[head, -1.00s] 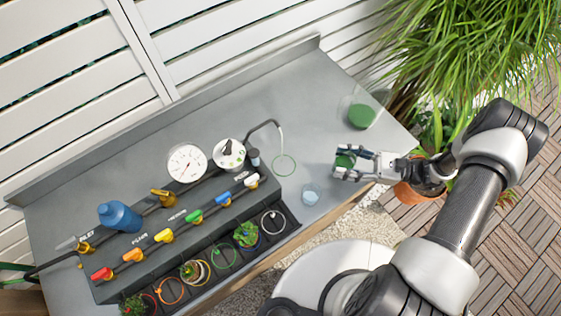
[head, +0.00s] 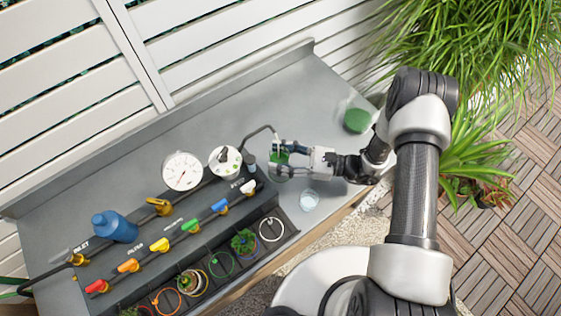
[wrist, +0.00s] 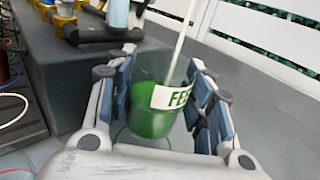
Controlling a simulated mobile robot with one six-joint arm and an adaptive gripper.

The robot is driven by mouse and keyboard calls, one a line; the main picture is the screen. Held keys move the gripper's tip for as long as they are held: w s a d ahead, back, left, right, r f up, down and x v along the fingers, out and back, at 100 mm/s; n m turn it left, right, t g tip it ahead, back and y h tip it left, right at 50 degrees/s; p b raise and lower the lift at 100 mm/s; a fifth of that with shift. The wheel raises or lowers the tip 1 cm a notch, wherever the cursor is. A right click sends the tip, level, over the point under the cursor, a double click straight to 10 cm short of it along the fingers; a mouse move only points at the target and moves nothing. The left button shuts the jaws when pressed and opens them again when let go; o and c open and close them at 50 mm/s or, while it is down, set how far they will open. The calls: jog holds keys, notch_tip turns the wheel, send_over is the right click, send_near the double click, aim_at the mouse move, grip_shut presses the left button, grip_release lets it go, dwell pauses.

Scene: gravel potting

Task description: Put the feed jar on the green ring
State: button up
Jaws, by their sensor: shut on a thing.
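My gripper (head: 287,158) is shut on the feed jar (wrist: 150,98), a clear jar with green contents and a white label reading "FEE". In the wrist view the jar stands roughly upright between the two fingers. In the head view only a green part of it (head: 279,158) shows past the fingers. A thin green ring (wrist: 122,134) lies on the counter, its arc showing low beside the jar. The gripper and jar hide most of it in the head view. I cannot tell whether the jar touches the counter.
A pale spout tube (wrist: 184,38) rises at the jar's mouth. A valve panel (head: 200,222) with coloured handles stands left, beside a dark tray (head: 257,252) with several coloured rings and small plants. The back counter is clear.

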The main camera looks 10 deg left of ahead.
jog(key=shift+f+b, duration=0.55)
jog(key=shift+f, duration=1.1)
jog(key=shift+f, duration=0.1)
jog(key=shift+f, duration=0.15)
jog(key=o, duration=1.3)
jog(key=shift+o, duration=0.2)
jog(key=shift+r, duration=0.2)
jog(key=shift+d+r, duration=0.1)
jog(key=shift+d, duration=0.15)
jog(key=d, duration=0.7)
jog(key=w+d+p, duration=0.1)
jog(key=d, duration=0.3)
jog(key=shift+d, duration=0.3)
